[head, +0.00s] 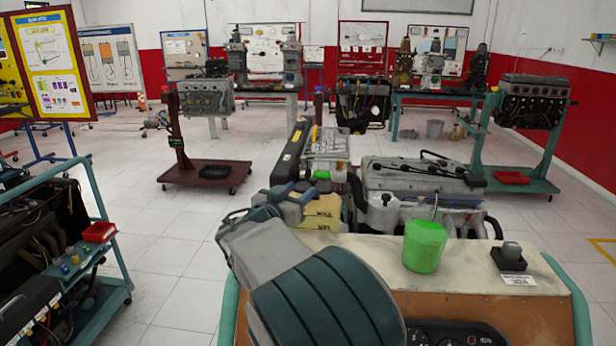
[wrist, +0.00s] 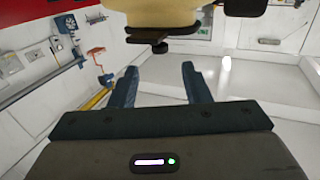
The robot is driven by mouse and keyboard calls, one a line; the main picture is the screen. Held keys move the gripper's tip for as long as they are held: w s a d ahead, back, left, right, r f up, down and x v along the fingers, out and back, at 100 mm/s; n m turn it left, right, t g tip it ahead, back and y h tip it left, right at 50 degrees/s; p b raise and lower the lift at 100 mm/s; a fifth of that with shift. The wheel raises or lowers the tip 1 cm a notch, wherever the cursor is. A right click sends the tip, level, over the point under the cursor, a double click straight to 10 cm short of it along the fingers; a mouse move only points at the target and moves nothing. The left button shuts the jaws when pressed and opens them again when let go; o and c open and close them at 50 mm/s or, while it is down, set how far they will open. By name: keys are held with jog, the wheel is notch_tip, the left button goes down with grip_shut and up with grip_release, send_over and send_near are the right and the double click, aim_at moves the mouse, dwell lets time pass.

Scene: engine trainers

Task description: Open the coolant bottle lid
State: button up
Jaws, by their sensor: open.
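A whitish bottle (head: 383,216) with a small dark cap stands at the left front of the engine in the head view. It looks like the coolant bottle, but it is small and I cannot be sure. My gripper (wrist: 158,78) is open in the wrist view, with nothing between its two bluish fingers. A pale rounded body (wrist: 160,10) with dark parts below it shows beyond the fingertips, apart from them; I cannot tell what it is. In the head view my arm fills the lower middle, left of the bottle, and hides part of the trainer.
A green cup (head: 425,247) and a small dark switch block (head: 510,256) sit on the trainer's wooden top (head: 465,279). The grey engine (head: 415,182) lies behind. A red tray (head: 100,232) is on the left trainer. Open tiled floor (head: 180,255) lies between them.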

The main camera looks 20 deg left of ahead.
aim_at(311, 181)
jog(key=w, duration=0.2)
jog(key=w+p, duration=0.1)
jog(key=w, duration=0.2)
jog(key=shift+w+d+p, duration=0.4)
grip_shut()
